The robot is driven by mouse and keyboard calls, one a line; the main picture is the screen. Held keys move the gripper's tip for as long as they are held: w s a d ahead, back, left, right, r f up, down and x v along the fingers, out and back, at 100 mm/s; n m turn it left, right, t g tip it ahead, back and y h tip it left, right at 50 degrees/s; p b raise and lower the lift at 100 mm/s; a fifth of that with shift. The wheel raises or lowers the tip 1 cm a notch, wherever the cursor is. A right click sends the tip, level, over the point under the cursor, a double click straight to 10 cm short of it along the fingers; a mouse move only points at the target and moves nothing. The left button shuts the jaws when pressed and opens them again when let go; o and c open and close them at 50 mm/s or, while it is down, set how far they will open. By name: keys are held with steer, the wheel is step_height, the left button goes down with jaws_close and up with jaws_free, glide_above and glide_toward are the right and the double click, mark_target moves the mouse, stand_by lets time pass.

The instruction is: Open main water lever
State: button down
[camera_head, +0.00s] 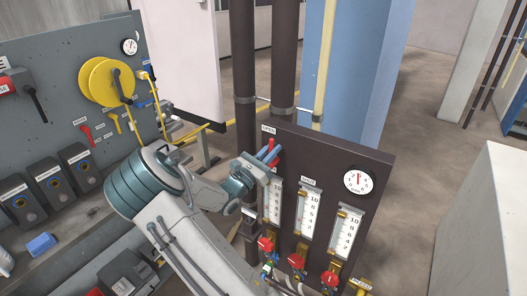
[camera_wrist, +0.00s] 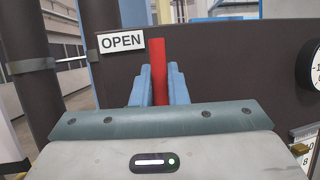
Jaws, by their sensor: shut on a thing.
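The main water lever (camera_head: 271,144) is a red handle at the upper left of a dark panel (camera_head: 330,160), just below and right of a white OPEN sign (camera_head: 268,130). In the wrist view the red lever (camera_wrist: 158,62) stands upright between two blue fingers, with the OPEN sign (camera_wrist: 121,41) to its left. My gripper (camera_head: 268,156) is shut on the lever, and it also shows in the wrist view (camera_wrist: 158,85). The lever's lower part and pivot are hidden behind the fingers and the gripper body.
The panel carries several white flow gauges (camera_head: 309,210) with red knobs (camera_head: 297,261) below, and a round dial (camera_head: 358,181). Dark vertical pipes (camera_head: 284,60) and a blue column (camera_head: 350,70) stand behind. A grey panel with a yellow wheel (camera_head: 104,82) is at left.

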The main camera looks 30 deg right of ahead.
stand_by(0.3)
steer(key=c, duration=1.4)
jaws_free()
steer(key=shift+c, duration=0.2)
steer(key=shift+a+f, duration=0.1)
steer(key=b+v, duration=0.4)
steer(key=v, duration=0.9)
steer(key=shift+s+a, duration=0.15)
steer(key=shift+a, duration=0.15)
steer(key=shift+f, duration=0.1)
